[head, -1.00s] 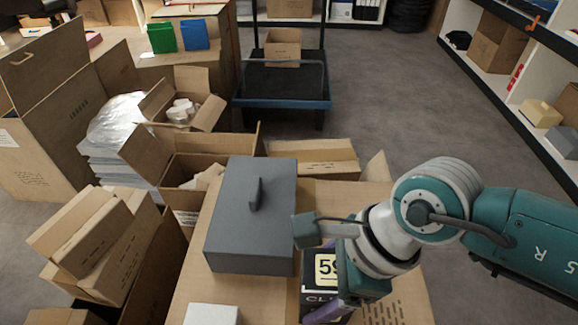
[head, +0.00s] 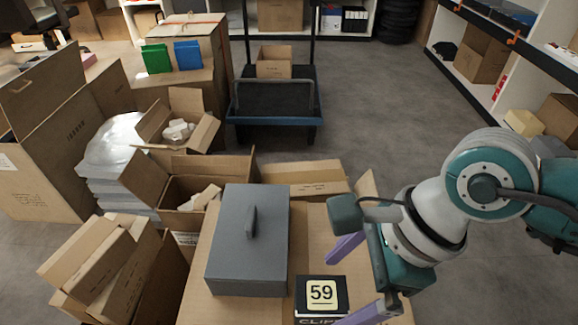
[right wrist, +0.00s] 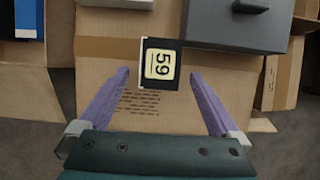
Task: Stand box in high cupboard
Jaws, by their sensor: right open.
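A small black box (head: 321,296) with a cream label reading 59 sits on a large brown carton (head: 311,245), beside a grey metal box. It also shows in the right wrist view (right wrist: 160,64), between and slightly beyond the fingertips. My right gripper (head: 336,292) is open, its purple fingers just right of the black box in the head view. In the right wrist view the open gripper (right wrist: 159,75) has a clear gap on each side of the box and holds nothing. My left gripper is out of view. No high cupboard can be identified with certainty.
The grey metal box (head: 248,255) with a top handle stands left of the black box. Open cartons (head: 108,265) crowd the left side. A blue trolley (head: 276,103) stands behind. White shelving (head: 474,80) lines the right, with clear grey floor before it.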

